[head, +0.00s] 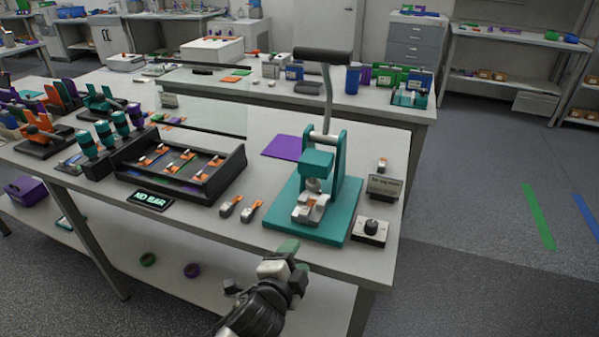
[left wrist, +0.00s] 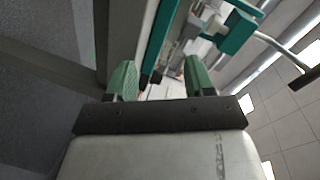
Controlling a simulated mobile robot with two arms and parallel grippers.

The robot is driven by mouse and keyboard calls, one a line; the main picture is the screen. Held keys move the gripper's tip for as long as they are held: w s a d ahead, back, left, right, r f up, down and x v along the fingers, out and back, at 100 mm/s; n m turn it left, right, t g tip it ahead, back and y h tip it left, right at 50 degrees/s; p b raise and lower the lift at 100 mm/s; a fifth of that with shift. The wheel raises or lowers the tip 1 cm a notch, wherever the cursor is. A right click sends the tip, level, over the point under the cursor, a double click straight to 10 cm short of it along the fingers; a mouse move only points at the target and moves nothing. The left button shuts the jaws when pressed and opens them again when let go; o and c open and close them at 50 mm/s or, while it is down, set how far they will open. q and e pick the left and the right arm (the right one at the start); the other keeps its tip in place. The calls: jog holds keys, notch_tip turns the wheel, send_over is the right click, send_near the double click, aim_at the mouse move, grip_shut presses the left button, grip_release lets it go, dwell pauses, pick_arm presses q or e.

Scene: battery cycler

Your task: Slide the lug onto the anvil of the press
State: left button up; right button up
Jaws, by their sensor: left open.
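The press (head: 328,178) has a teal frame and base, a ram and a long lever raised with a dark grip. Its grey metal anvil (head: 310,208) sits under the ram; I cannot tell whether anything lies on it. Two grey lugs with orange tabs, a left one (head: 230,207) and a right one (head: 251,211), lie on the table left of the press. Another orange-and-grey piece (head: 382,164) stands right of the press. My left gripper (head: 291,259) is in front of the table edge, below the press. In the left wrist view its green fingers (left wrist: 160,76) are apart, with nothing visibly held between them.
A knob box (head: 370,230) and a small sign (head: 383,187) stand right of the press. A purple sheet (head: 282,146) lies behind it. Bare tabletop (head: 215,235) lies along the front edge.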

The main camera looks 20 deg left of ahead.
pick_arm(q)
jog(key=w+d+r+m+t+h, duration=0.2)
jog(key=d+r+m+h, duration=0.4)
jog(key=m, duration=0.3)
jog(key=w+d+r+m+t+h, duration=0.1)
jog(key=w+d+r+m+h, duration=0.25)
jog(key=r+m+h, duration=0.4)
jog(key=s+d+r+m+g+h, duration=0.1)
jog(key=s+d+m+g+h, duration=0.2)
jog(key=m+g, duration=0.7)
jog(key=d+r+m+g+h, duration=0.15)
jog(key=d+m+g, duration=0.4)
jog(key=m, duration=0.95)
jog(key=w+a+f+m+g+y, duration=0.3)
jog(key=f+m+g+y, duration=0.15)
jog(key=m+y, duration=0.6)
jog(key=w+a+r+m+y, duration=0.1)
jog(key=a+m+y, duration=0.1)
jog(key=a, duration=0.3)
jog(key=w+a+r+m+t+y, duration=0.1)
jog(key=w+a+m+y, duration=0.1)
jog(key=a, duration=0.4)
jog(key=w+a+m+y, duration=0.1)
jog(key=a+m+y, duration=0.1)
jog(key=a+y, duration=0.2)
jog(key=shift+w+a+r, duration=0.3)
jog(key=shift+a+r, duration=0.1)
jog(key=shift+a, duration=0.4)
pick_arm(e)
jog(key=shift+f, duration=0.2)
